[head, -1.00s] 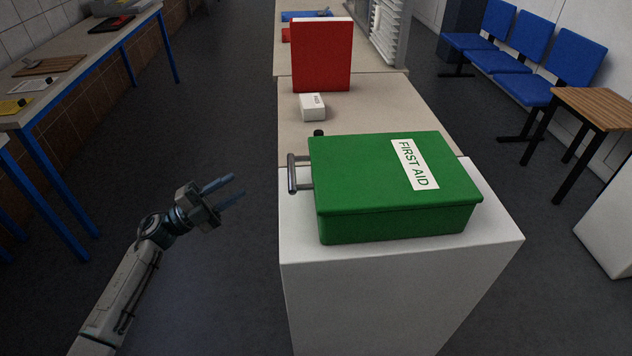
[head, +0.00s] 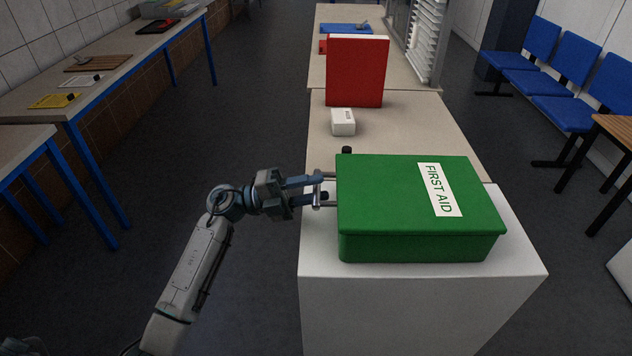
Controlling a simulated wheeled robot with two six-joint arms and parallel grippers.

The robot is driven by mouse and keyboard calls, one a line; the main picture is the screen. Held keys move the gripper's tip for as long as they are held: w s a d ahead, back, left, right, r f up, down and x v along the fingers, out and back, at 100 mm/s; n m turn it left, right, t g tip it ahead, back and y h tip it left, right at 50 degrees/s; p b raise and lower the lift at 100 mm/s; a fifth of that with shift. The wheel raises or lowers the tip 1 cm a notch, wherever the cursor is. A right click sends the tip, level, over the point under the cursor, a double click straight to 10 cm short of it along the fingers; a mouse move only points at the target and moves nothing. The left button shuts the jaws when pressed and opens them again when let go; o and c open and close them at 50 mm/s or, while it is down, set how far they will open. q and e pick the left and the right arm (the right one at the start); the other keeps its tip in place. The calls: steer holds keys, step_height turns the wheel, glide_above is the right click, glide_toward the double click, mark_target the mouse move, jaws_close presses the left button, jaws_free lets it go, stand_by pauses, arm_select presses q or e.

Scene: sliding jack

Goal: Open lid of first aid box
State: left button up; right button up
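The green first aid box (head: 400,205) sits on a white pedestal with its lid closed. A white "FIRST AID" label (head: 440,190) is on the lid. My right gripper is not in view.
The white pedestal (head: 400,300) stands against a beige counter (head: 405,130). On the counter are a small white box (head: 343,122) and a red box (head: 357,72). Blue chairs (head: 565,90) are at the right, blue-legged tables (head: 110,70) at the left. The floor left of the pedestal is clear.

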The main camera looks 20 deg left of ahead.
arm_select(q)
steer(key=shift+w+d+r, duration=0.15)
steer(key=shift+d, duration=0.3)
jaws_close()
